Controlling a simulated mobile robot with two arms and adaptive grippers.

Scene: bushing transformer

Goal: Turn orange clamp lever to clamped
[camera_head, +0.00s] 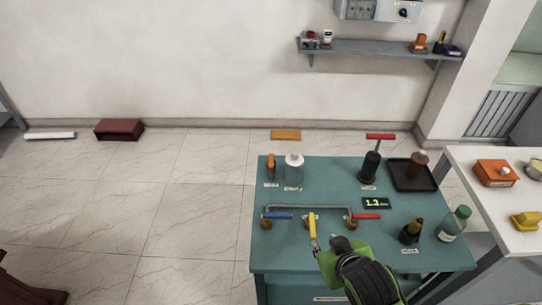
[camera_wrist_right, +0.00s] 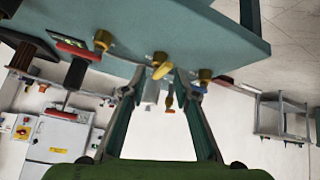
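A small upright orange piece (camera_head: 271,166), apparently the clamp lever, stands at the back left of the teal bench (camera_head: 330,180), behind a label; its exact setting is too small to tell. An orange piece (camera_wrist_right: 169,102) also shows between my fingers in the right wrist view, farther off. My right gripper (camera_head: 318,251) is at the bench's front, by the yellow valve handle (camera_head: 312,228). In the right wrist view my right gripper (camera_wrist_right: 160,90) has its fingers apart, with the yellow handle (camera_wrist_right: 162,70) beyond the tips. Contact cannot be told. My left gripper is out of view.
A grey pipe (camera_head: 310,207) with blue (camera_head: 277,216) and red (camera_head: 367,216) handles crosses the bench before the orange piece. A white-capped bottle (camera_head: 294,170) stands just right of it. A black red-handled pump (camera_head: 371,165) and dark tray (camera_head: 412,178) stand back right.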

